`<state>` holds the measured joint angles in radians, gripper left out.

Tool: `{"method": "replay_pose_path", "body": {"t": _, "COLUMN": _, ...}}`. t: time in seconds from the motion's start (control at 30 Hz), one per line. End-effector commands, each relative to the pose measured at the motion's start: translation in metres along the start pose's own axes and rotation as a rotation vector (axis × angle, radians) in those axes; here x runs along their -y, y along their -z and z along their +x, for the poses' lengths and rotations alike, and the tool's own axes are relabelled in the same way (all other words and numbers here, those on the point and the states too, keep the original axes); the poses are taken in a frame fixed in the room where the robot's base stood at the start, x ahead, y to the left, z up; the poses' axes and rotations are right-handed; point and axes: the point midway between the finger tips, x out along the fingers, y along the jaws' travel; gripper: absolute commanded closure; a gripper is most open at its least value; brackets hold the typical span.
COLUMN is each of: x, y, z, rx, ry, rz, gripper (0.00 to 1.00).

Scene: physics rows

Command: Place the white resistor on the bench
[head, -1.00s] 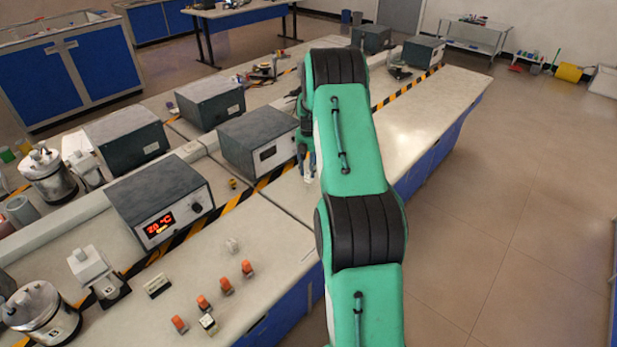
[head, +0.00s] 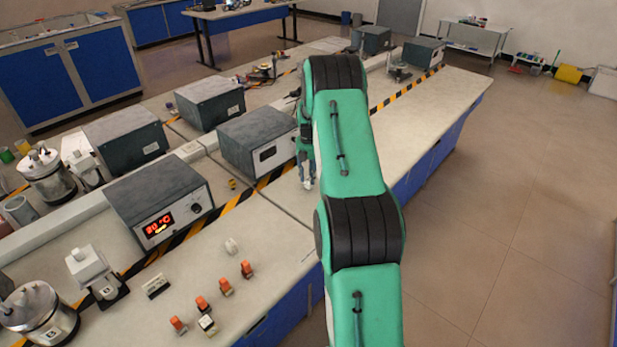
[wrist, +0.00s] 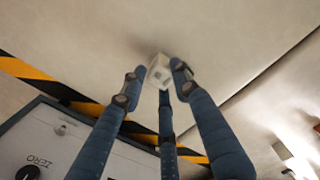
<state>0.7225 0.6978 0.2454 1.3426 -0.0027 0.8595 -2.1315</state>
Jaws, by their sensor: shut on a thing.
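The white resistor (wrist: 159,70) is a small, pale, box-like piece between my fingertips in the wrist view. My gripper (wrist: 157,78) is shut on it with blue-grey fingers on its sides. In the head view my gripper (head: 306,168) points down over the bench (head: 425,115), just right of a dark instrument box. The resistor is a small white spot at the fingertips there. The bench top lies close below it; I cannot tell whether the resistor touches it.
A dark instrument box (head: 258,140) stands left of my gripper, beside a black-and-yellow striped line (wrist: 30,70). Orange-topped parts (head: 227,287) and a heater box with a red display (head: 160,205) are nearer. The bench right of my arm is clear.

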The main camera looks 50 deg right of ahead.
Motion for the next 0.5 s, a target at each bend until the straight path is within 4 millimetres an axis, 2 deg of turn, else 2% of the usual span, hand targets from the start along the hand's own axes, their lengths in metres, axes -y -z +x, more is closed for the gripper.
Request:
{"method": "replay_pose_path", "body": {"t": 0.1, "x": 0.0001, "y": 0.0, "z": 0.0027, "rx": 0.0, "ry": 0.0, "rz": 0.0, "gripper": 0.95}}
{"method": "replay_pose_path", "body": {"t": 0.13, "x": 0.0, "y": 0.0, "z": 0.003, "rx": 0.0, "ry": 0.0, "rz": 0.0, "gripper": 0.68}}
{"method": "replay_pose_path", "body": {"t": 0.2, "x": 0.0, "y": 0.0, "z": 0.0026, "rx": 0.0, "ry": 0.0, "rz": 0.0, "gripper": 0.54}}
{"method": "replay_pose_path", "body": {"t": 0.23, "x": 0.0, "y": 0.0, "z": 0.0026, "rx": 0.0, "ry": 0.0, "rz": 0.0, "gripper": 0.51}}
{"method": "replay_pose_path", "body": {"t": 0.5, "x": 0.0, "y": 0.0, "z": 0.0024, "rx": 0.0, "ry": 0.0, "rz": 0.0, "gripper": 0.51}}
